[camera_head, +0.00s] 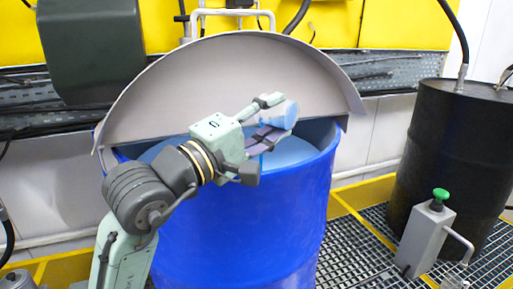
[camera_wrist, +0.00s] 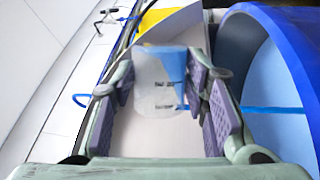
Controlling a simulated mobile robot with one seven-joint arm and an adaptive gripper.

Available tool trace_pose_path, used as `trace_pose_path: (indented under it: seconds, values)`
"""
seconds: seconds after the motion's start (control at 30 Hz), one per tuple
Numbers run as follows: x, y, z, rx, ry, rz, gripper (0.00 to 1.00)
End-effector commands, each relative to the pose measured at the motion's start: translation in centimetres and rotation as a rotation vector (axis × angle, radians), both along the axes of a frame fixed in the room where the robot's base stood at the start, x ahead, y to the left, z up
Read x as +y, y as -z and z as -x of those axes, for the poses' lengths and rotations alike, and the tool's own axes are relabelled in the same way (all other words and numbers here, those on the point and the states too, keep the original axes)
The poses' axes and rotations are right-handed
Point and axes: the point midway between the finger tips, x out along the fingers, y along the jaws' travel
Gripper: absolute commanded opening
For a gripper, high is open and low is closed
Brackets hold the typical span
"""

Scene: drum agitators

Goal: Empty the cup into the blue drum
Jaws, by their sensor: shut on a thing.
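The blue drum (camera_head: 240,225) stands open-topped in the middle of the head view, under a half-round grey lid plate (camera_head: 200,85). My gripper (camera_head: 270,118) is above the drum's opening and shut on the cup (camera_head: 286,114). The cup is translucent, holds something blue and is tipped over on its side. In the wrist view, the cup (camera_wrist: 157,82) sits between the purple finger pads, with blue along one side. A thin blue streak drops from by the cup toward the drum in the head view. A matching blue line crosses the drum's inside (camera_wrist: 275,135) in the wrist view.
A black drum (camera_head: 440,150) with a hose stands at the right. A grey box with a green button (camera_head: 428,235) stands in front of it on the grating (camera_head: 350,250). Yellow panels and a dark green housing (camera_head: 90,50) are behind.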

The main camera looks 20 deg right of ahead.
Motion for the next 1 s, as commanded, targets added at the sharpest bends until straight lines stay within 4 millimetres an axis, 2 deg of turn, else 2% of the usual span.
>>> trace_pose_path:
  seconds: [0.7, 0.8, 1.0]
  values:
    - [0.1, -0.2, -0.1, 0.057, 0.0, 0.043, 0.12]
    - [0.0, 1.3, 0.0, -0.048, -0.004, -0.039, 0.12]
    - [-0.4, 0.6, 0.5, -0.123, 0.001, -0.092, 0.12]
